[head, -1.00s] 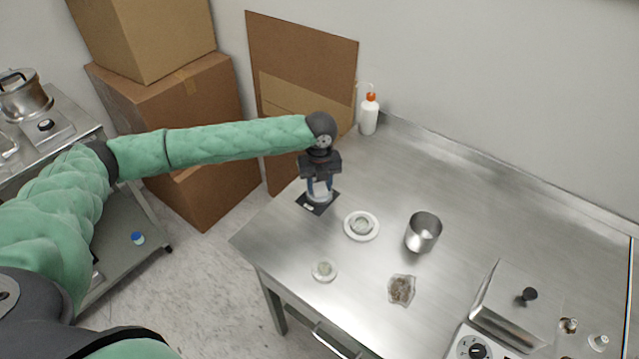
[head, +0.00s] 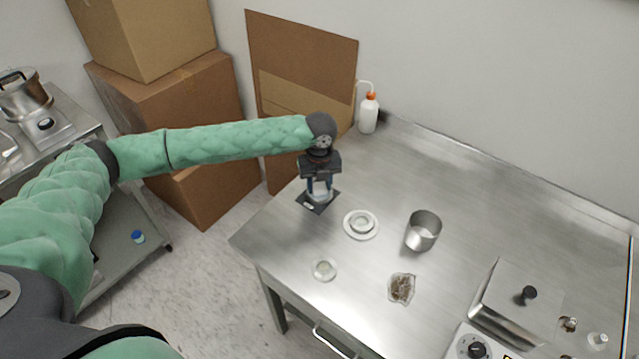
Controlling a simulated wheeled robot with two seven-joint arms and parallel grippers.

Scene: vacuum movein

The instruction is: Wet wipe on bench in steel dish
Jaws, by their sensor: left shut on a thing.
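My left gripper (head: 319,189) points down over a small dark square pad (head: 316,203) at the bench's far left edge. It is shut on a small pale round thing, mostly hidden by the fingers, at the pad. A steel open-topped vessel (head: 423,232) stands upright on the bench to the right, apart from the gripper. A crumpled, see-through brownish piece (head: 402,288) lies flat below that vessel; I cannot tell whether it is the wet wipe. My right gripper is not in view.
A white saucer (head: 347,231) with a small round dish stands between pad and vessel. A small pale disc (head: 324,270) lies nearer the front edge. A lidded steel box (head: 515,300) stands at right, a wash bottle (head: 368,114) at the back. Bare bench (head: 470,205) lies right of the vessel.

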